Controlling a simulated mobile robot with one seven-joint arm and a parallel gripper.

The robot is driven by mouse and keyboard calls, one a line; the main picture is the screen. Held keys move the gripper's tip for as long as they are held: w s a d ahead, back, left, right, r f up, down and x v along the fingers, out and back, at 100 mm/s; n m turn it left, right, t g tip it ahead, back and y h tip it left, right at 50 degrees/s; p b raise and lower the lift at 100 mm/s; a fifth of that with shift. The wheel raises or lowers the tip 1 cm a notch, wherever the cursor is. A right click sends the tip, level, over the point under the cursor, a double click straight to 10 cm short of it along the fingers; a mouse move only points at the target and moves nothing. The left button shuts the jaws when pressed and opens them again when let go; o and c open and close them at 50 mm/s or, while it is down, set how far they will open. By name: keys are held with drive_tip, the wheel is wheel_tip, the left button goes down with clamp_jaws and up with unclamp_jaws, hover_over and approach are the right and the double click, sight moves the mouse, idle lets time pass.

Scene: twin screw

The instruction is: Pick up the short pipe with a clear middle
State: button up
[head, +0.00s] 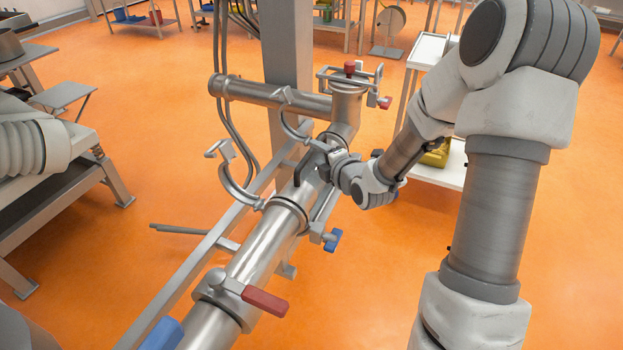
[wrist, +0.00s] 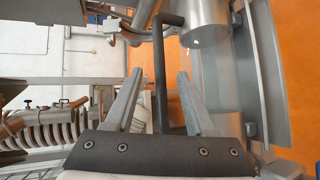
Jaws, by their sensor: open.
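The short pipe (wrist: 208,72) shows in the wrist view as a see-through middle with a metal end (wrist: 204,24) above it. In the head view the short pipe (head: 307,190) sits in the slanted pipe line, partly hidden by my gripper. A dark bar handle (wrist: 159,75) stands off beside the pipe; it also shows in the head view (head: 301,167). My gripper (wrist: 160,95) is open, with one finger on each side of the handle in the wrist view. I cannot tell whether either finger touches it. In the head view my gripper (head: 328,152) is at the pipe's upper right.
Two clamp rings (head: 238,178) (head: 291,118) hang open beside the pipe line. A lower clamp with a red lever (head: 265,300) is around the lower pipe (head: 262,250). A grey column (head: 287,70) stands behind. A white trolley (head: 440,165) is at the right.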

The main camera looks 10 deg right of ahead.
sight(313, 151)
drive_tip(key=x, duration=0.4)
drive_tip(key=shift+a+b, duration=0.15)
drive_tip(key=shift+b, duration=0.2)
clamp_jaws()
idle(0.9)
drive_tip(key=shift+r, duration=0.1)
